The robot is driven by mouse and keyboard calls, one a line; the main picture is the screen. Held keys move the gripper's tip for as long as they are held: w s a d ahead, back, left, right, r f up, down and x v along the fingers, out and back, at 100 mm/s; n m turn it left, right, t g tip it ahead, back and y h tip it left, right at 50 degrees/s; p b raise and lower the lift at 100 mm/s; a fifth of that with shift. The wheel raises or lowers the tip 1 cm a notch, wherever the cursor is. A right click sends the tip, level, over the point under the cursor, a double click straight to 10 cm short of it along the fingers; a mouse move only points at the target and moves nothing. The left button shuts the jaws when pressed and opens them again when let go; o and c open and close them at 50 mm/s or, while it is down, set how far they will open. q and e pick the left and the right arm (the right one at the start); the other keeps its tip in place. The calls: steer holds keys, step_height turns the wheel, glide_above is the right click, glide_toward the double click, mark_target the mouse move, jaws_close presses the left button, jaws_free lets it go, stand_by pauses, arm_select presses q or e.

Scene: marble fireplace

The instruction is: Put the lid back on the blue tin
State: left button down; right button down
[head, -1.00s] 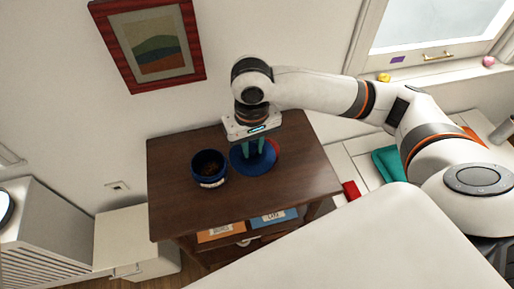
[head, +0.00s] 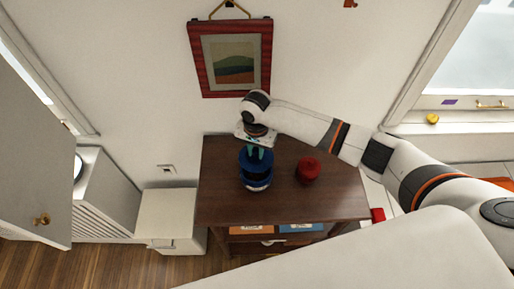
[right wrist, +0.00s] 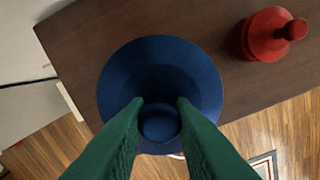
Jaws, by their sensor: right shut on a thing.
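My right gripper (head: 256,153) is shut on the knob of the blue lid (head: 254,167), pointing down over the table. In the right wrist view the green fingertips (right wrist: 160,104) hold the round knob, and the wide lid (right wrist: 120,85) spreads around it. The blue tin (head: 257,185) stands upright on the table directly under the lid, its pale label towards the front. The lid hides the tin's mouth, and I cannot tell whether the lid rests on the rim or hangs just above it. My left gripper is not in view.
A red lidded pot (head: 308,172) stands on the dark wooden table (head: 335,195), right of the tin; it also shows in the right wrist view (right wrist: 266,36). Labelled boxes (head: 300,228) sit on the shelf below. A framed picture (head: 232,62) hangs on the wall behind.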

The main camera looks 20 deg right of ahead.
mark_target(256, 157)
steer(key=shift+d+f+b, duration=0.15)
steer(key=shift+f+b, duration=0.55)
steer(key=shift+f, duration=0.1)
step_height(256, 157, down, 2)
steer(key=b, duration=0.3)
steer(key=shift+f, duration=1.15)
steer(key=shift+r+p, duration=0.1)
steer(key=shift+p, duration=0.65)
steer(key=shift+f+p, duration=0.2)
steer(key=shift+p, duration=0.2)
stand_by(0.7)
steer(key=shift+p, duration=0.45)
stand_by(0.4)
stand_by(0.3)
